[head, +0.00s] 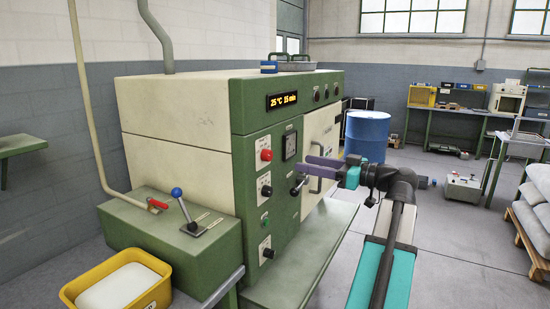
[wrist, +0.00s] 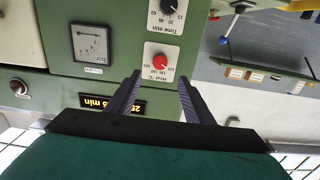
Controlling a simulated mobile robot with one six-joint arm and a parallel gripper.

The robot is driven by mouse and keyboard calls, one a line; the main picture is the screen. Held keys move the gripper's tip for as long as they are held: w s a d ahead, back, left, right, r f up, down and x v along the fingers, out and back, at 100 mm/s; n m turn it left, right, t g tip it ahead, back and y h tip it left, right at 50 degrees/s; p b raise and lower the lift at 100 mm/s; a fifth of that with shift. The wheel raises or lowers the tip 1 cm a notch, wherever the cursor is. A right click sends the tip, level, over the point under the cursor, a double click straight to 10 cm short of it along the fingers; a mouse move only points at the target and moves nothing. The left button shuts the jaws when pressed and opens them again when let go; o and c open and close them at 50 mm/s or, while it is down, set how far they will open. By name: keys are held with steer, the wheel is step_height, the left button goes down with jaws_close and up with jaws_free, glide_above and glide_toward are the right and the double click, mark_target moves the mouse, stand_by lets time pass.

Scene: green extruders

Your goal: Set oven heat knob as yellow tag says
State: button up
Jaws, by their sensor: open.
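The green oven front (head: 240,190) carries a red heat knob (head: 266,155) on a white dial plate. The knob also shows in the wrist view (wrist: 159,62), upside down, with "Heat °C" printed on its plate. My gripper (head: 307,164) has purple fingers, open and empty, to the right of the knob in the head view. In the wrist view its fingertips (wrist: 159,79) lie on either side just below the knob, apart from it. The oven display (head: 283,99) reads 25 °C 25 min. I cannot make out a yellow tag.
A black time knob (head: 266,190) sits below the red one. A gauge (head: 289,145) and a handled oven door (head: 318,150) are to the right. A blue-knobbed lever (head: 177,193) and yellow tub (head: 70,293) stand left. A blue drum (head: 367,135) stands behind.

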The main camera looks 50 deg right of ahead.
mark_target(270, 156)
steer(key=p+x, duration=0.2)
steer(key=x, duration=0.9)
steer(key=shift+w, duration=0.3)
steer(key=shift+r, duration=0.1)
steer(key=c, duration=1)
